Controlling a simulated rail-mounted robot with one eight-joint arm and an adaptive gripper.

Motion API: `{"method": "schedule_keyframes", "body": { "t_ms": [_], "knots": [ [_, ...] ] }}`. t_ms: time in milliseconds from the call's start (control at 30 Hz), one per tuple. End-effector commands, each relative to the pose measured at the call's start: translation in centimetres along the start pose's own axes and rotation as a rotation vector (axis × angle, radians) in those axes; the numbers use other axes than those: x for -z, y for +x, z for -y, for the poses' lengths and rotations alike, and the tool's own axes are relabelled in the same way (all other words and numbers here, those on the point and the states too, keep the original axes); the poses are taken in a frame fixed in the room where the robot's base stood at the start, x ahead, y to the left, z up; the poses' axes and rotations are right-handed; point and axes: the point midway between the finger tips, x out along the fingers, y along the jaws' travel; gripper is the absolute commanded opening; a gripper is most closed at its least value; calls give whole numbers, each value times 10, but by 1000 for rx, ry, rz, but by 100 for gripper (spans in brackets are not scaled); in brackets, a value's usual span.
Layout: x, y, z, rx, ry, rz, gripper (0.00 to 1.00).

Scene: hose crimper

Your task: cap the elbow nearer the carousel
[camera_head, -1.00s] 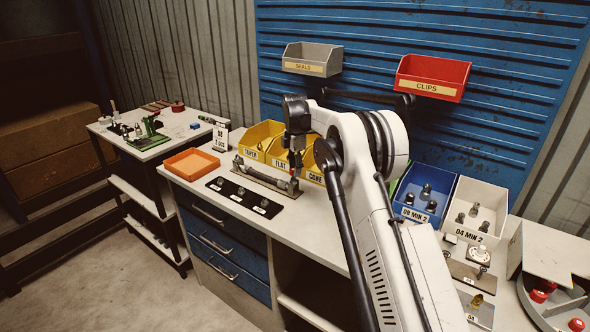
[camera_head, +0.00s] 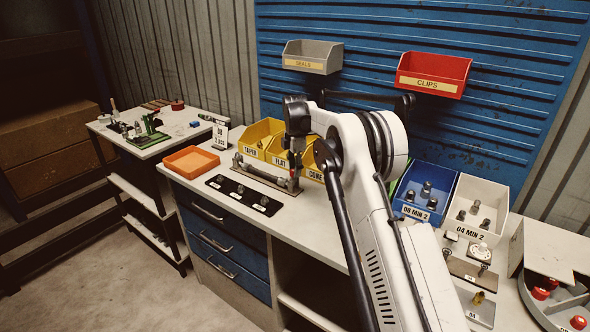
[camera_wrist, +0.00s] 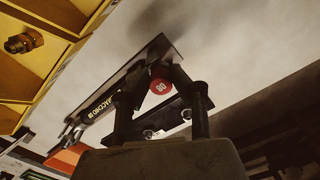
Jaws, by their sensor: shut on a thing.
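My gripper (camera_wrist: 162,100) is shut on a round red cap (camera_wrist: 160,86) with a white marking, held between its two fingertips. In the head view my gripper (camera_head: 295,160) is over the right part of a grey fixture (camera_head: 262,178) on the bench. A dark hose with white print (camera_wrist: 100,108) shows beyond the fingers in the wrist view. The elbows cannot be made out clearly; the fixture's right end is small and partly hidden by my arm. Whether the cap touches anything cannot be told. The carousel (camera_head: 530,300) is at the lower right, with several red caps in it.
A black strip (camera_head: 225,190) with small fittings lies in front of the fixture. Yellow bins (camera_head: 253,146) stand close behind it. An orange tray (camera_head: 191,160) is at left. A blue bin (camera_head: 408,209) and white bin (camera_head: 460,239) stand right of my arm.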

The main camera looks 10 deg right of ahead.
Motion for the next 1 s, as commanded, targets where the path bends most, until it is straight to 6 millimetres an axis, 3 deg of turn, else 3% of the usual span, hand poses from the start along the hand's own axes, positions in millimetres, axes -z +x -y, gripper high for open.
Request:
{"method": "schedule_keyframes", "body": {
  "t_ms": [567,600,733,1000],
  "knots": [
    [0,13,0,0,0,0,11],
    [0,13,0,0,0,0,25],
    [0,12,0,0,0,0,43],
    [0,12,0,0,0,0,44]
  ]
}}
